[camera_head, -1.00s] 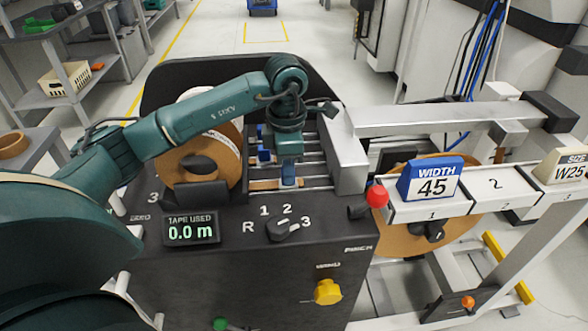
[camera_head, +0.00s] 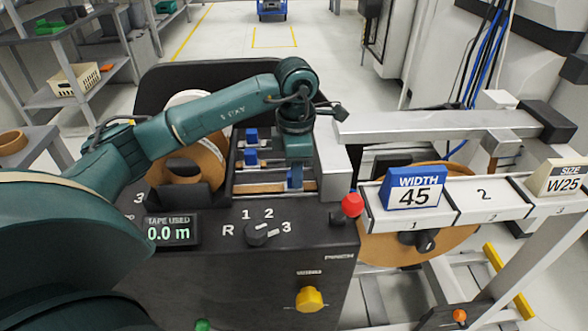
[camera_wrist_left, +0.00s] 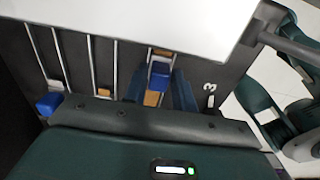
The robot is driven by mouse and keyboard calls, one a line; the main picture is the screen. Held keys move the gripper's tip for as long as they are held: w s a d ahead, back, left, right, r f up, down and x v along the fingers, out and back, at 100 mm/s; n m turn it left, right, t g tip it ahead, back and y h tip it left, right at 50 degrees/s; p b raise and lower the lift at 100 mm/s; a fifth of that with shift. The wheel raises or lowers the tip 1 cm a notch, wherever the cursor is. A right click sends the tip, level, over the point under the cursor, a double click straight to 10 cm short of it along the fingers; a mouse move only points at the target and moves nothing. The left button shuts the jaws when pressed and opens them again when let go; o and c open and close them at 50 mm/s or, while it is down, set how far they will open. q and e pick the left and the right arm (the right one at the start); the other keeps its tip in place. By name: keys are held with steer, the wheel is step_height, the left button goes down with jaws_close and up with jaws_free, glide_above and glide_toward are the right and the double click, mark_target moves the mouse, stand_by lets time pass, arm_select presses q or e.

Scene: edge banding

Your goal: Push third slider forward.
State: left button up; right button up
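The third slider is a small blue block on the nearest rail of the black machine; the left wrist view shows it (camera_wrist_left: 160,75) beside a printed 3. My left gripper (camera_head: 295,178) points down over this rail in the head view. In the left wrist view its dark fingers (camera_wrist_left: 160,88) flank the slider, which fills the gap between them. In the head view the gripper mostly hides this slider. Two other blue sliders (camera_head: 251,134) (camera_head: 250,157) sit on the farther rails, left of the gripper. My right gripper is in neither view.
A brown tape strip (camera_head: 262,188) lies along the nearest rail. A pale metal housing (camera_head: 333,160) stands just right of the gripper. A tape roll (camera_head: 205,155) is at the left. A red knob (camera_head: 352,205) and a dial (camera_head: 258,233) are in front.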

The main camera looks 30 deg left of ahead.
arm_select(q)
steer(key=o, duration=0.3)
step_height(320, 180, up, 13)
steer(key=shift+r+p, duration=0.1)
steer(key=shift+p, duration=0.85)
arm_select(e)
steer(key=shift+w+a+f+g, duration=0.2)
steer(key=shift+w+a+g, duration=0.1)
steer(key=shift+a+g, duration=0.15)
